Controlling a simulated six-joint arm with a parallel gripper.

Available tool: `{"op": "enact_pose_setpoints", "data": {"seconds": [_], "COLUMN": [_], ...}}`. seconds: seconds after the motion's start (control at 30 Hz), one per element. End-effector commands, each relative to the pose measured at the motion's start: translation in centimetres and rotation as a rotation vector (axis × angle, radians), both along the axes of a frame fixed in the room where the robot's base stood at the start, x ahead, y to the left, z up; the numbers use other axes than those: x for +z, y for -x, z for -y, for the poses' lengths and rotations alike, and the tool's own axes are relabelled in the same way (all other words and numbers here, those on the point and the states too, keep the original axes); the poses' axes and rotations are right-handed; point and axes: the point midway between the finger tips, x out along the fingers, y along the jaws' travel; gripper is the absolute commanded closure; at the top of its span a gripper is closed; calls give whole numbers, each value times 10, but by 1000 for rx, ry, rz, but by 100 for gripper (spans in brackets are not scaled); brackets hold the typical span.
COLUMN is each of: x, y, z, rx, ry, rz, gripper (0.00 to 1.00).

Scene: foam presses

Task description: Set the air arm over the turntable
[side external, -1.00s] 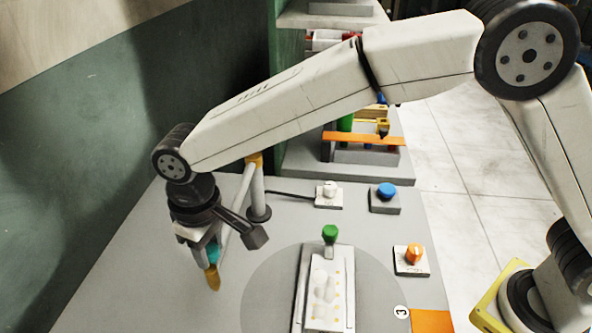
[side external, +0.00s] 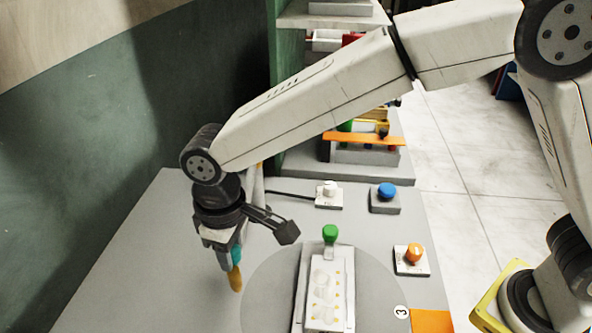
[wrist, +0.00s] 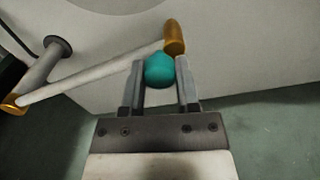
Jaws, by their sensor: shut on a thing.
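The air arm is a pale tube (wrist: 95,78) on a grey post (wrist: 48,65), with a brass tip (wrist: 174,38) and a teal knob (wrist: 159,70). My gripper (wrist: 160,65) is shut on the teal knob, one finger on each side. In the side view, my gripper (side external: 233,256) holds the knob, and the brass nozzle (side external: 235,278) hangs down beside the left rim of the round grey turntable (side external: 266,290). My wrist hides most of the tube and post in the side view.
A white plate with foam pieces (side external: 325,290) lies on the turntable, a green knob (side external: 330,234) at its back end. Behind are a white knob (side external: 329,190), a blue button (side external: 386,191) and an orange knob (side external: 413,254). A green wall (side external: 90,130) stands left.

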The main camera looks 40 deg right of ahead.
Motion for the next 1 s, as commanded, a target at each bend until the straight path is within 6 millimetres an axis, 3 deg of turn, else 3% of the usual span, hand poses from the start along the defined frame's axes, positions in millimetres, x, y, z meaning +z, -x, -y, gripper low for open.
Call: {"op": "enact_pose_setpoints", "data": {"seconds": [0.6, 1.0], "x": [2, 1], "y": [47, 58], "z": [87, 135], "rx": [344, 522], "ry": [-2, -1], "rz": [4, 4], "gripper": [100, 100]}}
